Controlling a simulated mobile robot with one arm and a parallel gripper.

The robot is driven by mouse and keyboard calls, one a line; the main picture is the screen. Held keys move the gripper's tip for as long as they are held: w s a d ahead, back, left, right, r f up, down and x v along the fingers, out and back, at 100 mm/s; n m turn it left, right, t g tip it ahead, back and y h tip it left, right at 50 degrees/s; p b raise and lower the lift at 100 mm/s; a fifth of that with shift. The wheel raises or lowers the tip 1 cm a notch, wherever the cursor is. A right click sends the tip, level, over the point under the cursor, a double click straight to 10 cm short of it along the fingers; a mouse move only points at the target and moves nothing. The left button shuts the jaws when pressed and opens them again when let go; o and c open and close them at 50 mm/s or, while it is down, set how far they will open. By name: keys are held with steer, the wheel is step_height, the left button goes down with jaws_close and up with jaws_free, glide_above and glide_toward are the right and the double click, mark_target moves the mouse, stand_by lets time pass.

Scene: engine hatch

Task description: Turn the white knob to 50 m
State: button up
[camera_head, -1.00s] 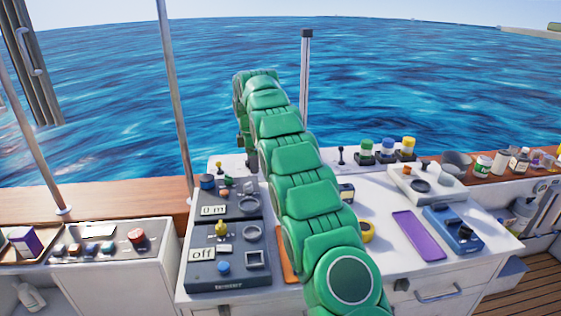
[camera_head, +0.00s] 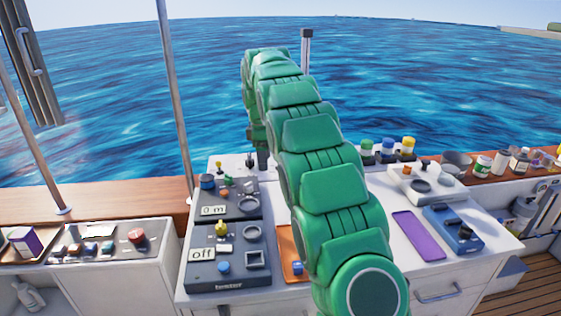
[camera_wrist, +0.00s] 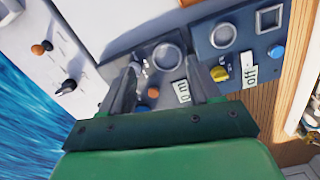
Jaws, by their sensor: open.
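The white knob (camera_wrist: 143,66) shows only in part in the wrist view, beside my left finger and next to a grey ring (camera_wrist: 167,55). It sits on the dark grey panel (camera_head: 232,211) whose display (camera_head: 213,210) reads "0 m". The display also shows in the wrist view (camera_wrist: 182,92). My gripper (camera_wrist: 162,77) is open and empty, its fingers spread above this panel in the wrist view. In the head view the gripper end is small and dark below the far end of my green arm. Contact with the knob cannot be made out.
An orange button (camera_wrist: 153,93) and a blue knob (camera_head: 207,181) share the panel. A blue-grey panel with a yellow knob (camera_head: 221,228) and an "off" display (camera_head: 201,254) lies nearer. Small levers (camera_wrist: 66,86) stand on the white console beyond. Open water lies behind.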

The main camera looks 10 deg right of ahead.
steer(key=s+d+r+m, duration=0.1)
steer(key=s+r+m, duration=0.1)
steer(key=s, duration=0.3)
steer(key=s+d+r+m, duration=0.1)
steer(key=s+d+r, duration=0.1)
steer(key=s, duration=0.3)
steer(key=shift+s+d+m, duration=0.15)
steer(key=shift+d+m, duration=0.1)
steer(key=shift+m, duration=0.15)
stand_by(0.4)
steer(key=s+d+m+g, duration=0.1)
steer(key=s+d+m, duration=0.15)
steer(key=s, duration=0.85)
steer(key=s+d+m, duration=0.1)
steer(key=s+m, duration=0.3)
steer(key=s, duration=0.6)
steer(key=s+f+m, duration=0.2)
steer(key=s+f, duration=0.1)
steer(key=s, duration=0.9)
steer(key=s+f+m, duration=0.3)
steer(key=s, duration=0.9)
steer(key=shift+s+d+f+g, duration=0.35)
steer(key=shift+s+f+g, duration=0.05)
